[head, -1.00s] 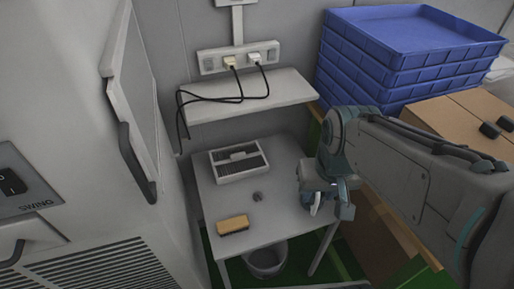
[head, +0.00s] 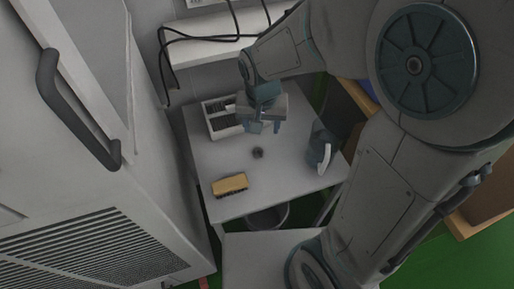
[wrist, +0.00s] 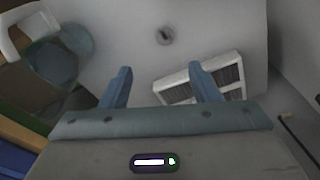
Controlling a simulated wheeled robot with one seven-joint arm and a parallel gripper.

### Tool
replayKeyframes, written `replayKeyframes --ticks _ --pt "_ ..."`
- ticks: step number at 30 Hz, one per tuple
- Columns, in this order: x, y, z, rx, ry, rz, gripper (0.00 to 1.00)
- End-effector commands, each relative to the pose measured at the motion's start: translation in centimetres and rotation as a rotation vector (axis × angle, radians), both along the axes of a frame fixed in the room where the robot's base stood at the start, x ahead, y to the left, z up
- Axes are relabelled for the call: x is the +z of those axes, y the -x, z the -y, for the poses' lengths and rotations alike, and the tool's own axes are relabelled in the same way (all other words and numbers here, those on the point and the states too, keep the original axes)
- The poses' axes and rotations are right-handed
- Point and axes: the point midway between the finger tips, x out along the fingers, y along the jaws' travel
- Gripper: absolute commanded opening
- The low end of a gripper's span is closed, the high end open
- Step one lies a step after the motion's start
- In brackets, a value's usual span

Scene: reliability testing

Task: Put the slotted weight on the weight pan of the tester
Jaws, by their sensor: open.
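A small, dark round piece (head: 258,152), which looks like the slotted weight, lies on the small grey table (head: 240,175). It also shows in the wrist view (wrist: 164,36), beyond the fingertips and about midway between them. My gripper (head: 264,127) is above the table, at the right end of the white slotted box and behind the small piece in the head view. In the wrist view its two blue fingers (wrist: 160,72) are wide apart with nothing between them. I cannot make out the tester or its weight pan in these frames.
The white slotted box (head: 213,112) stands at the table's back, partly hidden by my gripper. A blue-grey jug (head: 318,147) with a white handle stands at the right, a yellow-topped block (head: 230,184) near the front. A shelf with cables (head: 200,48) overhangs behind; a large cabinet (head: 85,210) is left.

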Motion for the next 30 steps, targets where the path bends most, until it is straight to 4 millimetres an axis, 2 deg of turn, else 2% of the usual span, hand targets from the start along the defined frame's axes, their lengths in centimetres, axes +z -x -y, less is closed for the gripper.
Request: replayKeyframes --ticks 12,20,27,30 --pt "-7.4 -0.9 -0.2 0.001 0.004 -0.004 0.56" --pt "-9.3 -1.2 -0.3 0.0 0.002 -0.002 0.56" --pt "-12.7 -1.8 -0.8 0.0 0.003 -0.003 0.56" --pt "-13.6 -1.9 -0.8 0.001 0.003 -0.003 0.56"
